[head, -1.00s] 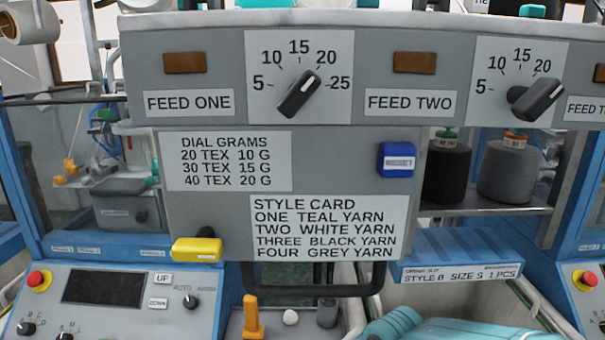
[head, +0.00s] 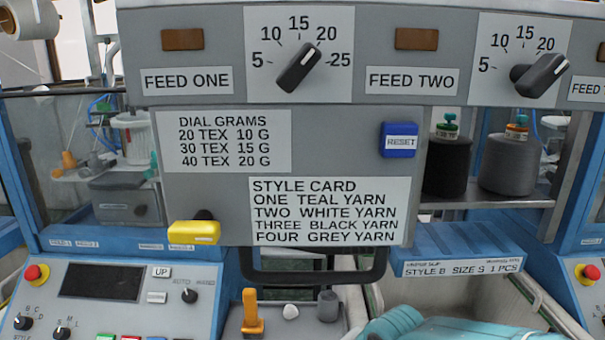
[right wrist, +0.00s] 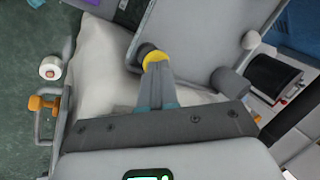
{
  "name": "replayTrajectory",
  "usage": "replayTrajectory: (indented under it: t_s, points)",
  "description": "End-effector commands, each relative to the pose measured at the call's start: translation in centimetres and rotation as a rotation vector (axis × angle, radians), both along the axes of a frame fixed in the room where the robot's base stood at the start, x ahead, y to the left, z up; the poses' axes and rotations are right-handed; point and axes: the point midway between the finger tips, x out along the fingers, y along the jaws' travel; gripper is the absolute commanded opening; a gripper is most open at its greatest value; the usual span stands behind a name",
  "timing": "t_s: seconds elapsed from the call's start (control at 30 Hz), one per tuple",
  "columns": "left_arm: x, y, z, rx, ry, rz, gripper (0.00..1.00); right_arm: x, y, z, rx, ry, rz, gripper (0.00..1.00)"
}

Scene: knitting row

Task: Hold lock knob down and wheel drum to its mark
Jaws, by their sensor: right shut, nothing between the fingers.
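My right gripper (right wrist: 157,78) shows only in the right wrist view, with its grey fingers shut and empty. A round yellow part with a dark end (right wrist: 153,58) lies just beyond the fingertips; I cannot tell whether they touch. In the head view a yellow lever (head: 194,233) with a black round part behind it sits at the panel's lower left. An orange upright handle (head: 252,315), a white knob (head: 290,312) and a grey cylinder (head: 327,306) stand below. I cannot tell which is the lock knob. No drum or mark is clearly identifiable. My left gripper is not in view.
A control console (head: 120,300) is at lower left. A blue ledge (head: 455,250) and yarn cones (head: 508,163) are at right.

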Motion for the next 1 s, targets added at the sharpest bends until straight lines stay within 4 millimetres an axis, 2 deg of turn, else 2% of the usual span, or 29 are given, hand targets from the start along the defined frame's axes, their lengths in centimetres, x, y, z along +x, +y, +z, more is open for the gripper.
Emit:
replayTrajectory:
  t_s: [1.0]
  points:
    - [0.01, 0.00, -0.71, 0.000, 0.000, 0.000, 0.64, -0.12, 0.04, -0.37, -0.001, 0.006, 0.001, 0.00]
